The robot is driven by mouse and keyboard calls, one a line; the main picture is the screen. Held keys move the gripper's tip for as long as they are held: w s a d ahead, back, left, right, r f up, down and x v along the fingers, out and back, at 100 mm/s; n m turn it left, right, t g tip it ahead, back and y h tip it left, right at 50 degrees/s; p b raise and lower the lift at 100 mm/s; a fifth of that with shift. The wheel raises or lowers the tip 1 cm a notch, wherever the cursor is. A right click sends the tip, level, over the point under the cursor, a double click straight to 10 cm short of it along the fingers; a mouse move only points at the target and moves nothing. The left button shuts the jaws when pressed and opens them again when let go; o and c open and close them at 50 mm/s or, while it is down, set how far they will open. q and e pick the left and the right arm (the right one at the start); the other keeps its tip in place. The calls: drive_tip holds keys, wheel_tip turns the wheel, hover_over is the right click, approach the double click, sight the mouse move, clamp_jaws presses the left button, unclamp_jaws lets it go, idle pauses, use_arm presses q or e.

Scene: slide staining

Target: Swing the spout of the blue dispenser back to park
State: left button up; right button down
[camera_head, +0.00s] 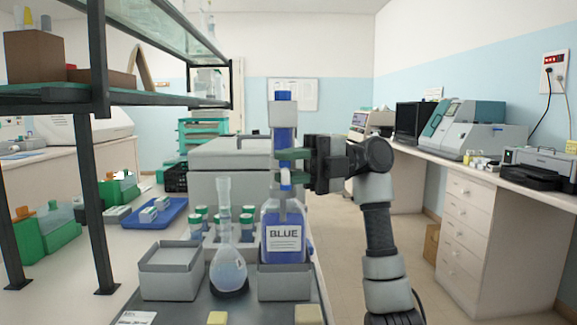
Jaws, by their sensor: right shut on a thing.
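The blue dispenser stands at the middle of the near bench. Its bottle (284,222) holds blue liquid and has a "BLUE" label. Its upright pump column (284,115) has a grey collar and a blue top. My right gripper (288,168) comes in from the right at the dispenser's neck, above the bottle. It is shut on the spout; its dark fingers hide most of it. A small white and blue piece (286,179) shows at the fingers. My left gripper is not in view.
A round flask (228,268) stands close left of the bottle. A shelf frame (100,150) rises at left. A large grey box (231,165) stands behind. The floor at right is open.

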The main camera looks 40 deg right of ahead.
drive_tip(key=c, duration=0.9)
unclamp_jaws()
drive_tip(key=shift+d, duration=0.1)
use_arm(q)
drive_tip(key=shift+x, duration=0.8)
use_arm(e)
drive_tip(key=v, duration=1)
drive_tip(key=shift+d, duration=0.3)
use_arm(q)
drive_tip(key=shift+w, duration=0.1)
use_arm(e)
drive_tip(key=shift+s, duration=0.1)
